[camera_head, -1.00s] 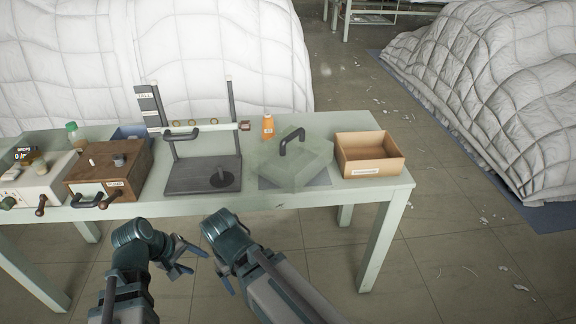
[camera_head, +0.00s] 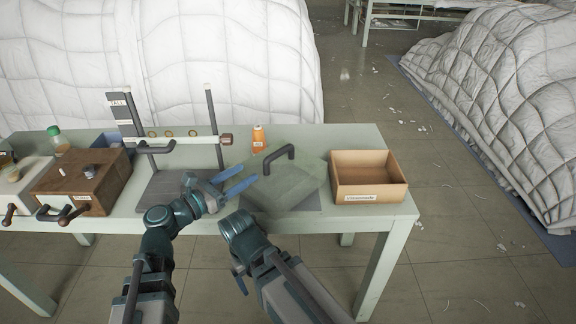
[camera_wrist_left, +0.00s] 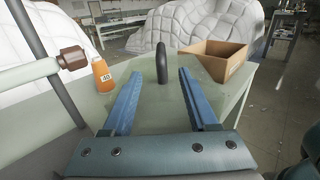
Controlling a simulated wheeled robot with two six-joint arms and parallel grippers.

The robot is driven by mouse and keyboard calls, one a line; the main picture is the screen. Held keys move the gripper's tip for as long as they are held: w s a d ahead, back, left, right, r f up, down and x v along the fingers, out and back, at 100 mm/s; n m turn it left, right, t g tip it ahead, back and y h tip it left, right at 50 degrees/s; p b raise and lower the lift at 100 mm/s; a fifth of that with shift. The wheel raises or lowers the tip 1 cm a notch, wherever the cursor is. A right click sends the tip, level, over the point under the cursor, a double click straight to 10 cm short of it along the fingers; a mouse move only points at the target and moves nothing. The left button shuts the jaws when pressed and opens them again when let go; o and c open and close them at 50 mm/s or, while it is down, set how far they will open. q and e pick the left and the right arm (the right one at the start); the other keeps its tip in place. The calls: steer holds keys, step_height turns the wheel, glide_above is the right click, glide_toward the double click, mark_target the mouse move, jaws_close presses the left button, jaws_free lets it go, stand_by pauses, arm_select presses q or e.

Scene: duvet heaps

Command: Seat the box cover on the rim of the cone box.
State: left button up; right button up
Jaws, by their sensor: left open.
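The box cover (camera_head: 285,188) is a pale, see-through greenish piece with a dark arched handle (camera_head: 279,154) on top. It lies on a dark mat near the table's right part. The cone box (camera_head: 370,192) is an open-topped cardboard box with a white label, just right of the cover. My left gripper (camera_head: 250,176) is open and empty, its blue fingers left of the handle. In the left wrist view the handle (camera_wrist_left: 162,63) stands ahead, between the finger directions, not touched. My right gripper (camera_head: 239,279) is low in front of the table, its fingers mostly hidden by its arm.
An orange bottle (camera_head: 258,139) stands behind the cover. A dark stand with posts and a crossbar (camera_head: 190,141) is left of it. A wooden box (camera_head: 88,182) and a green-capped bottle (camera_head: 56,138) are farther left. The table's front right edge (camera_head: 395,216) is near the cone box.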

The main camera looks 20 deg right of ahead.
mark_target(266, 158)
arm_select(q)
steer(key=x, duration=0.8)
steer(key=shift+w+d, duration=0.1)
steer(key=shift+d, duration=0.15)
steer(key=shift+d, duration=0.1)
steer(key=x, duration=0.5)
jaws_close()
stand_by(1.1)
